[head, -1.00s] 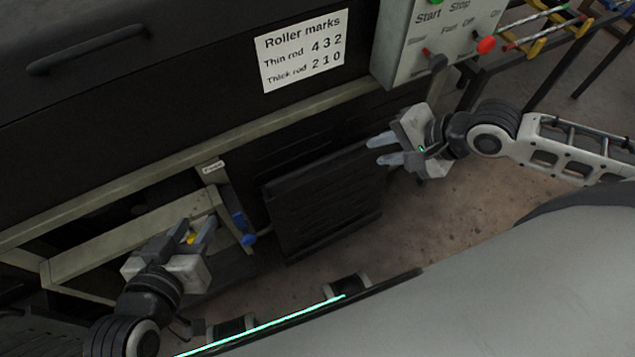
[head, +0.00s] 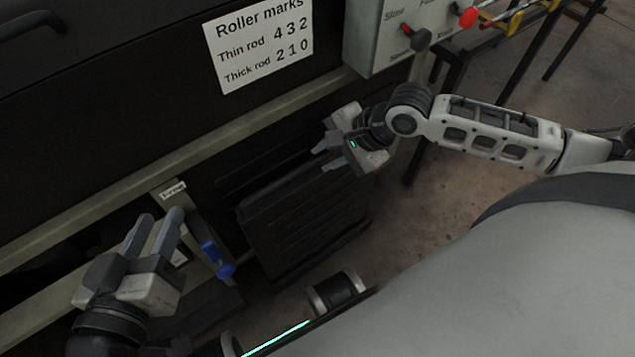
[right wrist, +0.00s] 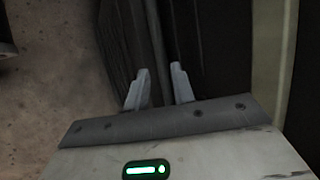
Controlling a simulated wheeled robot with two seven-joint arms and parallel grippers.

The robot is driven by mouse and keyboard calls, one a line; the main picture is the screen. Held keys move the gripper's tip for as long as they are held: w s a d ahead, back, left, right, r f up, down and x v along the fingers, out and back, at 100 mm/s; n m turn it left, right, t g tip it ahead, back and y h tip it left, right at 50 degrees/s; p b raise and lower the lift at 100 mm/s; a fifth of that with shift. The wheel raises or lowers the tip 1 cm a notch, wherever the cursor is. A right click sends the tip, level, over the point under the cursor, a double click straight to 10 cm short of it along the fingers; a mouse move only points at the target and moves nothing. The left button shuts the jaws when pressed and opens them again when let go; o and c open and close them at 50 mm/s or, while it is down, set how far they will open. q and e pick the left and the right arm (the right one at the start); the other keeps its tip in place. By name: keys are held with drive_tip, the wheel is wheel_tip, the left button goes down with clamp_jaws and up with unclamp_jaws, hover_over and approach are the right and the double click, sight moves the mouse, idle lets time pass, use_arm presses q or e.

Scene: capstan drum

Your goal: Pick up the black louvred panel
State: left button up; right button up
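The black louvred panel (head: 305,220) stands on the floor, leaning near the machine's dark lower front, in the middle of the head view. My right gripper (head: 325,157) is at the panel's upper right edge, its fingers spread apart. In the right wrist view the two fingertips (right wrist: 160,80) are apart, with the panel's dark edge (right wrist: 155,40) running up between or just beyond them. I cannot tell whether they touch it. My left gripper (head: 160,228) is open and empty, left of the panel, near a blue-handled lever.
The blue handle (head: 217,260) sits on a bracket between my left gripper and the panel. A pale frame rail (head: 190,150) runs above the panel. A grey control box (head: 375,35) is above my right gripper. Bare floor (head: 440,200) lies to the right.

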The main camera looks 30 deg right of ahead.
sight(314, 160)
drive_tip(key=b+x, duration=0.2)
drive_tip(key=x, duration=0.2)
drive_tip(key=shift+f+b, duration=0.1)
drive_tip(key=shift+b, duration=0.3)
drive_tip(key=shift+w+a+f, duration=0.25)
use_arm(q)
drive_tip(key=shift+w+d+r+n+t+h, duration=0.1)
drive_tip(key=shift+d+r+n+t+h, duration=0.35)
drive_tip(key=shift+r+n+h, duration=0.15)
use_arm(e)
clamp_jaws()
drive_tip(key=shift+r, duration=0.2)
